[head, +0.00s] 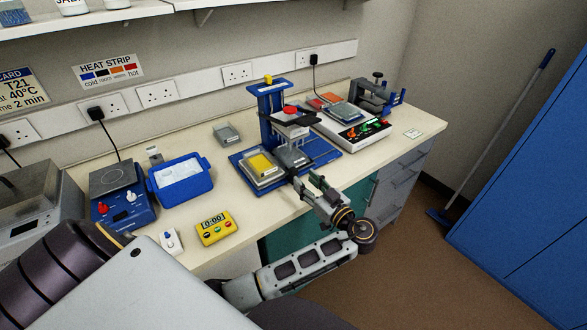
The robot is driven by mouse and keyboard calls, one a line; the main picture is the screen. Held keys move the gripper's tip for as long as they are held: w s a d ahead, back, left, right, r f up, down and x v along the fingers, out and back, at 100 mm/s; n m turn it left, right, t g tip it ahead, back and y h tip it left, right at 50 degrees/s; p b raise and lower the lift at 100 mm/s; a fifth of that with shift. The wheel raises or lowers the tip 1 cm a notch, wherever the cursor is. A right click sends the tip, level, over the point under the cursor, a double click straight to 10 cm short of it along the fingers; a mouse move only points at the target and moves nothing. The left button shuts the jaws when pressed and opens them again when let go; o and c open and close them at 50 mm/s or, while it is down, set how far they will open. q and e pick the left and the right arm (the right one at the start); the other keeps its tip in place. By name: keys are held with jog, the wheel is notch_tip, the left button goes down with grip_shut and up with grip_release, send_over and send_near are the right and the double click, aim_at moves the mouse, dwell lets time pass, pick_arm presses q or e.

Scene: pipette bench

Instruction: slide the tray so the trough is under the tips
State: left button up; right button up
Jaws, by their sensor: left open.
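A blue stand (268,100) with a red-knobbed pipette head (290,117) rises from a blue base plate (326,152). Thin pale tips (278,135) hang below the head. A low tray (258,184) sits on the left front of the plate and holds a block with a yellow top (262,164). My left gripper (306,183) is open at the plate's front edge, just right of the tray; contact is unclear. My right gripper is out of view.
A blue tub (181,181), a yellow timer (215,228) and a blue hotplate (122,200) stand to the left. A small grey holder (227,134) is behind. Bare bench lies between tub and plate.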

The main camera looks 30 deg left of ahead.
aim_at(296, 172)
pick_arm(q)
jog(key=shift+p+x, duration=0.65)
jog(key=shift+x, duration=3.1)
grip_shut()
